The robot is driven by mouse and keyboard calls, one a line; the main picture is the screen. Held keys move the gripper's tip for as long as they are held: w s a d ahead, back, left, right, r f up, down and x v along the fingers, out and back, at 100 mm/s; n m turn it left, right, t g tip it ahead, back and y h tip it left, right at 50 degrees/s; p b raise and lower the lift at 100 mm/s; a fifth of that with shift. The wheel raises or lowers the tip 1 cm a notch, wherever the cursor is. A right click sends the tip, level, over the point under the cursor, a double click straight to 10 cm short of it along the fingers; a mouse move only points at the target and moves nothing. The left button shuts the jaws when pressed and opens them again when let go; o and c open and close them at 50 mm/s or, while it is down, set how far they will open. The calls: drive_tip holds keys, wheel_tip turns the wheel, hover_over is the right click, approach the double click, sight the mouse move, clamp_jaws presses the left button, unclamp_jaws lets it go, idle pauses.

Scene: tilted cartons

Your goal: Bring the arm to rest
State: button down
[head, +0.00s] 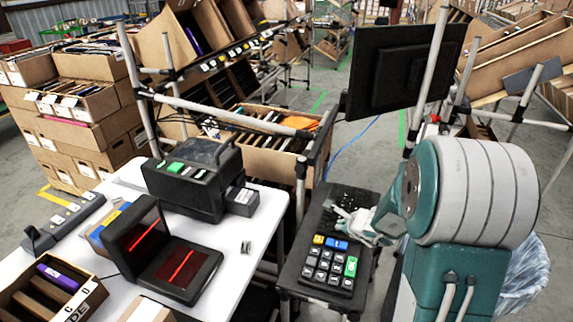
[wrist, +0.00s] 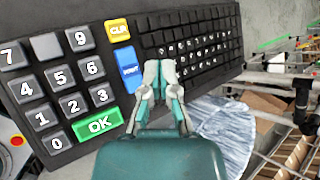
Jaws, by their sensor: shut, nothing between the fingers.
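My gripper (head: 352,228) is in the head view above the right side of the large-key keypad (head: 322,266), close to the black keyboard behind it. In the wrist view my gripper (wrist: 160,70) is shut and empty, its two fingertips together. Behind it are the keypad (wrist: 50,95), with white digits and yellow, blue and green keys, and the black keyboard (wrist: 195,40). I cannot tell whether the fingertips touch either one. My teal and grey arm covers part of the right side of the head view.
A white table (head: 240,245) holds a black label printer (head: 198,180) and a scanner with red lines (head: 180,270). A dark monitor (head: 400,70) stands behind the keypad stand. Tilted cartons (head: 195,45) and metal tubes (head: 230,112) fill the back. A clear plastic bag (head: 527,270) hangs at right.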

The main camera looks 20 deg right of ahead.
drive_tip(key=s+a+r+n+g+y, duration=0.1)
drive_tip(key=s+a+r+n+y, duration=0.1)
drive_tip(key=s+a+r+n, duration=0.4)
drive_tip(key=s+a+r+n+g+y, duration=0.1)
drive_tip(key=s+a+r+n+y, duration=0.1)
drive_tip(key=a+r+n, duration=0.7)
drive_tip(key=s+r+n+h, duration=0.1)
drive_tip(key=s+n+h, duration=0.1)
drive_tip(key=s+n, duration=0.3)
drive_tip(key=s+r+n+g+h, duration=0.1)
drive_tip(key=s+n, duration=0.4)
drive_tip(key=s, duration=0.7)
drive_tip(key=shift+r+g+h, duration=0.3)
drive_tip(key=shift+r+h, duration=0.45)
drive_tip(key=shift+h, duration=0.35)
